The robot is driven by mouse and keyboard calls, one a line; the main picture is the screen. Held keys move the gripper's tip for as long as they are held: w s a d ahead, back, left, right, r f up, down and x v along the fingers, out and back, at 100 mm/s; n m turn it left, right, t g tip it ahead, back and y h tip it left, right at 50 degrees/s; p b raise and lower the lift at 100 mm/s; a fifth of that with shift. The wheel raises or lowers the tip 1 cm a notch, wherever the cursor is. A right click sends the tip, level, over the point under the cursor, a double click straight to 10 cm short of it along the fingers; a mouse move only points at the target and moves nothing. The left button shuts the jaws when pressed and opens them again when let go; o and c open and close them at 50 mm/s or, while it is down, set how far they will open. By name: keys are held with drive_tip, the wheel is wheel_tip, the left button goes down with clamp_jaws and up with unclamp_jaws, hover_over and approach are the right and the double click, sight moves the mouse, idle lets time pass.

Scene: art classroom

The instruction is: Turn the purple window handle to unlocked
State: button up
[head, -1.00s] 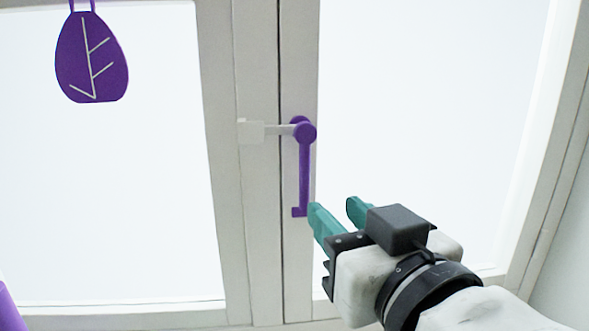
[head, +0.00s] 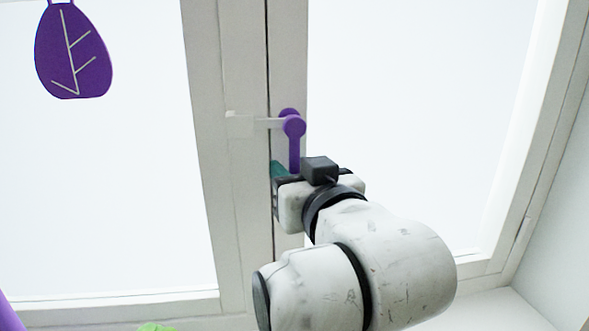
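The purple window handle (head: 294,148) is on the middle frame of the window in the head view. Its round hub is at the top and its lever points straight down. A pale bar runs left from the hub to a white block (head: 240,124) on the left sash. My gripper (head: 281,171) is at the lower part of the lever. One teal finger shows just left of the lever; the other finger and the lever's lower end are hidden behind my gripper's body. I cannot tell whether the fingers touch the lever.
A purple leaf-shaped ornament (head: 74,52) hangs in front of the left pane. A purple thing shows at the lower left edge, and a bit of green (head: 155,327) at the bottom. The window sill (head: 490,308) is at the lower right. The right pane is clear.

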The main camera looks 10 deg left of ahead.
clamp_jaws()
idle(0.3)
idle(0.3)
